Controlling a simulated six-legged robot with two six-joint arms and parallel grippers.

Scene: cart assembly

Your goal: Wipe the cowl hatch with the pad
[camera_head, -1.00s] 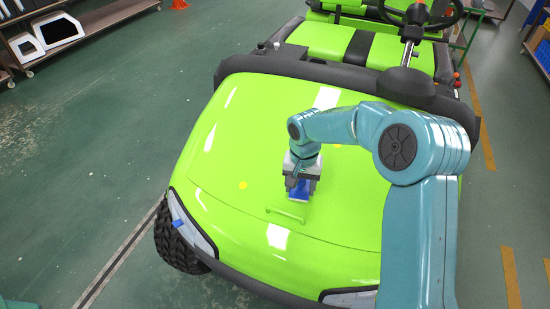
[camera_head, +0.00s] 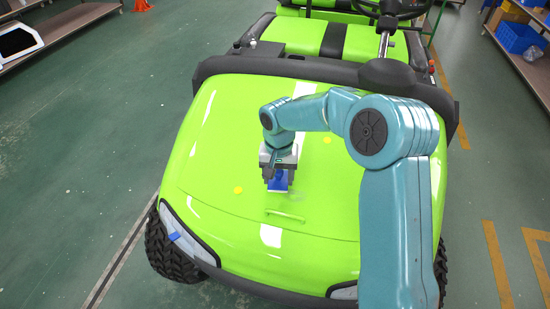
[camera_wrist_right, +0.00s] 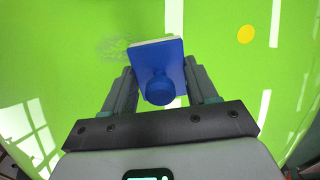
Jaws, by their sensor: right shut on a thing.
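The cowl hatch (camera_head: 235,215) is the glossy lime-green front panel of the cart, with a small green handle (camera_head: 285,215) near its front. My right gripper (camera_head: 279,180) is over the middle of the hatch, shut on the blue pad (camera_head: 280,182). In the right wrist view the pad (camera_wrist_right: 158,62) shows a round blue knob between the fingers and a pale layer at its far edge. Whether the pad touches the hatch I cannot tell. A faint grey smudge (camera_wrist_right: 112,46) lies on the green surface left of the pad. My left gripper is not in view.
A yellow dot (camera_head: 238,190) is on the hatch left of the gripper, and another (camera_wrist_right: 246,34) shows in the right wrist view. The black windscreen-base bar (camera_head: 300,68) and steering column (camera_head: 385,45) stand behind. A blue piece (camera_head: 174,236) sits by the left headlight.

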